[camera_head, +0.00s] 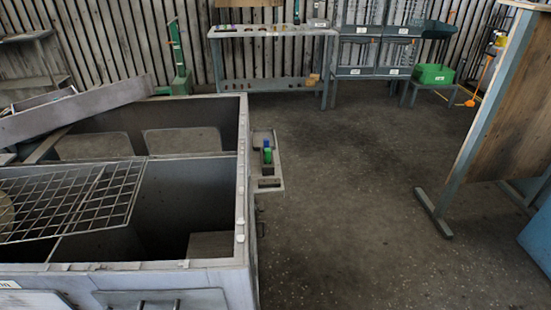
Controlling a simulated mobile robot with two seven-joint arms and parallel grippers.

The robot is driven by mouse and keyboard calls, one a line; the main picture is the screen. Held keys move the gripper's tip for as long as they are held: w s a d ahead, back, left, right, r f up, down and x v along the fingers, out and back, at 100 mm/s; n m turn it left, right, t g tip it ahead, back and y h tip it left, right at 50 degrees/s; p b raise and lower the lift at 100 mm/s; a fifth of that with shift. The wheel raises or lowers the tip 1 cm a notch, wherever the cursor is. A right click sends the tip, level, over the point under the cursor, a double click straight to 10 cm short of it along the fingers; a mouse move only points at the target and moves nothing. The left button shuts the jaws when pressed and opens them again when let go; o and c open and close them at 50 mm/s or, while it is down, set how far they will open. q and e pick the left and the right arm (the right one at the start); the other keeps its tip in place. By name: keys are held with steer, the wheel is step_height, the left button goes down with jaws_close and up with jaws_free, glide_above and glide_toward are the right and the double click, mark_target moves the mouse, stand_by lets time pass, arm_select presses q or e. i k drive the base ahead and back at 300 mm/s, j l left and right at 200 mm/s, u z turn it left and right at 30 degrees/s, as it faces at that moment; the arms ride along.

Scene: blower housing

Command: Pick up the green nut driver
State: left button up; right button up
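A small green object (268,156), which looks like the handle of the green nut driver, stands in a narrow grey holder (278,175) on the right outer side of the big grey metal housing (242,190). A blue handle (266,144) stands just behind it in the same holder. Both are too small to make out their shafts. Neither of my grippers is in view.
The housing is open on top, with a wire grid (95,195) across its left part. The dark floor (350,200) to its right is clear. A wooden board on a stand (510,110) is at the right. A workbench (272,32) and a green bin (434,74) are at the back.

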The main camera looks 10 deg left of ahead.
mark_target(267, 150)
steer(key=l+u, duration=0.1)
steer(key=l, duration=0.35)
steer(key=i+l+u, duration=0.1)
steer(key=l, duration=0.35)
steer(key=i+l, duration=0.15)
steer(key=l, duration=0.15)
steer(key=i+l+u, duration=0.15)
steer(key=i+l, duration=0.1)
steer(key=l, duration=0.3)
steer(key=i+l+u, duration=0.4)
steer(key=i+l, duration=0.35)
